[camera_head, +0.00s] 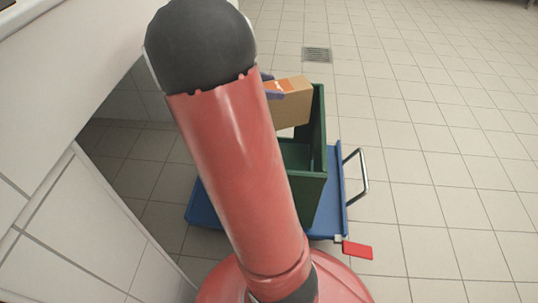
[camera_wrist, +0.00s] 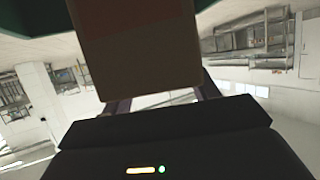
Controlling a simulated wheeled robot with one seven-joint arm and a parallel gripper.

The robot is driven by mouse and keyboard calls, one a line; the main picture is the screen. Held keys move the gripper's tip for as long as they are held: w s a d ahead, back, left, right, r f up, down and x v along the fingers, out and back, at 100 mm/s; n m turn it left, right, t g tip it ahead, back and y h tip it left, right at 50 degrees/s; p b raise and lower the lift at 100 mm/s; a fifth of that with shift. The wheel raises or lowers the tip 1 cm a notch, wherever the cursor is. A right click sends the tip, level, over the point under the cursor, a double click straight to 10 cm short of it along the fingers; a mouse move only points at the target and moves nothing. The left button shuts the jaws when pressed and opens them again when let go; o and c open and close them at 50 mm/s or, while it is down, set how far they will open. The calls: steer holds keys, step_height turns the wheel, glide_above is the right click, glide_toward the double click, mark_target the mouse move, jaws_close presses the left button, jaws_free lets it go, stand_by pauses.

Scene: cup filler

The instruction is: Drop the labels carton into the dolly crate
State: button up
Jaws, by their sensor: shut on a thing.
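The labels carton (camera_head: 292,106), a brown box with an orange and white label on top, is held at the far end of the green dolly crate (camera_head: 318,188). My gripper (camera_head: 272,92) is shut on it, mostly hidden behind my red arm. The carton overlaps the crate's far rim in the picture; whether it touches the crate I cannot tell. The crate is open-topped and stands on a blue dolly (camera_head: 205,208); my arm hides its left part. In the wrist view the carton (camera_wrist: 140,50) fills the upper middle, between my two fingers (camera_wrist: 163,97).
The dolly has a metal handle (camera_head: 360,180) on its right and a red pedal (camera_head: 357,250) at its near right corner. A white tiled wall or counter (camera_head: 70,225) stands close on the left. The tiled floor on the right is clear, with a drain (camera_head: 316,54) farther back.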

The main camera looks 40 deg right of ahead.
steer(key=shift+f, duration=1.5)
